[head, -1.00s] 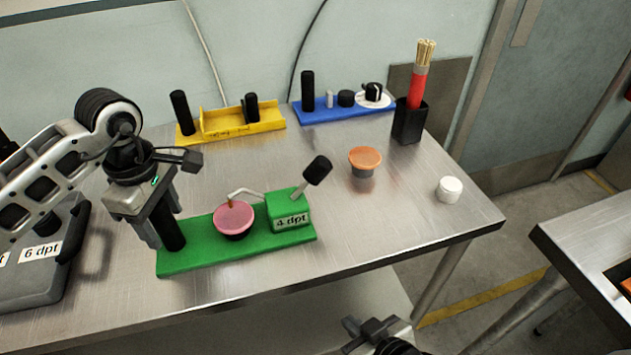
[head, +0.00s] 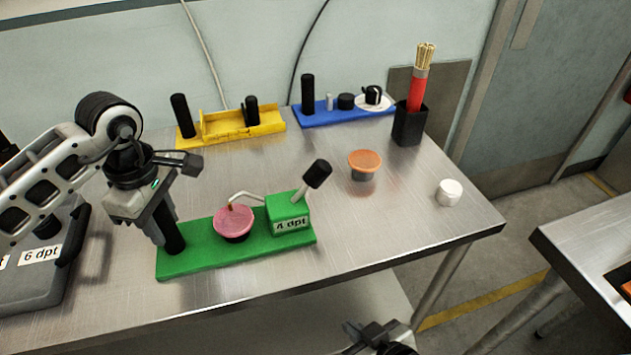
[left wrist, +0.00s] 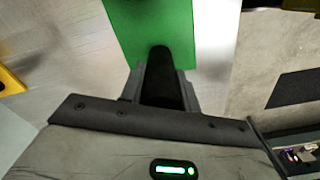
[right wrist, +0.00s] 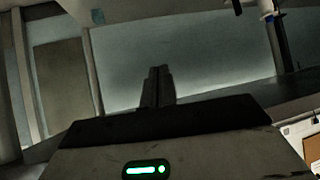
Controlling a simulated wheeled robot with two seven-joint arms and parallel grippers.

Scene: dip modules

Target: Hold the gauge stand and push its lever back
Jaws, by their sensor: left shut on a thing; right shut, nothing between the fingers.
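The green gauge stand (head: 195,262) lies flat on the metal table, with a box labelled "4 dpt" (head: 290,225) at its right end. Its lever (head: 318,173) is a pale rod with a black knob, leaning up and to the right from that box. A pink-topped cup (head: 234,222) sits on the stand under a bent pale arm. My left gripper (head: 168,245) is shut on the black post (left wrist: 162,75) at the stand's left end. My right gripper (head: 365,335) is shut and empty, low in front of the table edge; its closed fingers show in the right wrist view (right wrist: 157,85).
A yellow stand (head: 235,136) and a blue stand (head: 350,112) are along the wall. An orange-topped cup (head: 364,164), a white cap (head: 449,192) and a black holder (head: 409,125) are to the right. A grey "6 dpt" stand (head: 45,285) is at the left.

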